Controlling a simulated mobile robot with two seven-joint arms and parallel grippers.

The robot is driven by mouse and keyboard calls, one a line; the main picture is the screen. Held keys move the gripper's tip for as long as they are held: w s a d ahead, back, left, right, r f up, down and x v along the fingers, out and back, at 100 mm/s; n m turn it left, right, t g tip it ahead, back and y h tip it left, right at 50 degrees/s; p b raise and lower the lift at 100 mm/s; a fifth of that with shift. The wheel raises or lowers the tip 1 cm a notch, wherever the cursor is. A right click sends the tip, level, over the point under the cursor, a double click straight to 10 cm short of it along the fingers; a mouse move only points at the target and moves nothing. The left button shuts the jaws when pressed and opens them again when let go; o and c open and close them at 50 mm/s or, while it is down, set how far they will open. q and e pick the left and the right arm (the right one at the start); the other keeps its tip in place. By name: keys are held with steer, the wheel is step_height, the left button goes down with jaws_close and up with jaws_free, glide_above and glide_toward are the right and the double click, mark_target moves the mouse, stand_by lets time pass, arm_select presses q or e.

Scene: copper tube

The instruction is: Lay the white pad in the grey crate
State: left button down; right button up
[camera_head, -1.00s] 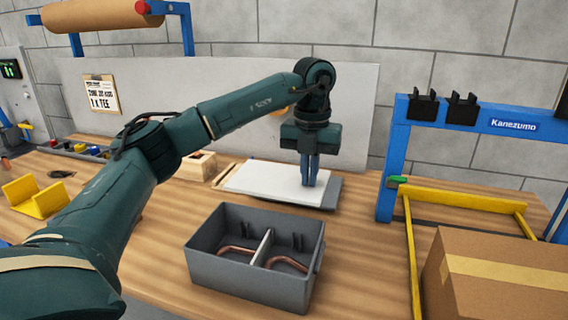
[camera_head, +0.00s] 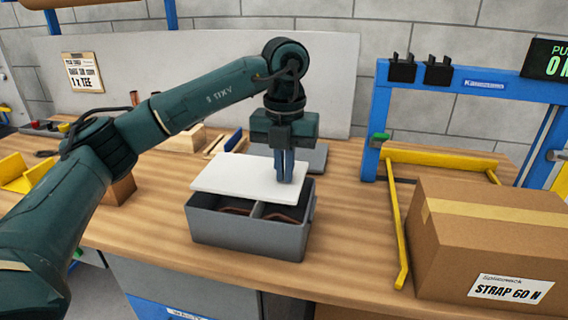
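The white pad (camera_head: 235,178) is a thin flat sheet, held roughly level over the back part of the grey crate (camera_head: 245,237). My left gripper (camera_head: 284,182) points down and is shut on the pad near its right end. The crate stands on the bench with a divider and copper tube pieces (camera_head: 277,213) inside, partly hidden by the pad. The pad overhangs the crate's left and back sides; I cannot tell how far above the rim it is. My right gripper is not in view.
A flat grey plate (camera_head: 316,158) lies behind the crate. A blue frame with a yellow rail (camera_head: 400,240) and a cardboard box (camera_head: 490,240) stand at the right. A wooden block (camera_head: 186,140) and a yellow holder (camera_head: 15,172) lie at the left.

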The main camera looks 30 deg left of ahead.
mark_target(284, 189)
arm_select(q)
steer(key=shift+f+b, duration=1)
steer(key=shift+f, duration=0.6)
steer(key=shift+f+b, duration=0.65)
steer(key=shift+f, duration=0.2)
steer(key=shift+f+b, duration=0.3)
steer(key=shift+f, duration=0.15)
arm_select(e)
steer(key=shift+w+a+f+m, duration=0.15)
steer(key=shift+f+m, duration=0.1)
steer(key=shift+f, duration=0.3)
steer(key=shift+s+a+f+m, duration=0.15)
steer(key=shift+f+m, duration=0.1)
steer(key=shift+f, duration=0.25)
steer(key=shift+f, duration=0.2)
arm_select(q)
steer(key=shift+f+b, duration=0.35)
steer(key=shift+f, duration=0.45)
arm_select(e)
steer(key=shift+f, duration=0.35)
arm_select(q)
steer(key=c, duration=1.5)
jaws_free()
steer(key=shift+c, duration=0.2)
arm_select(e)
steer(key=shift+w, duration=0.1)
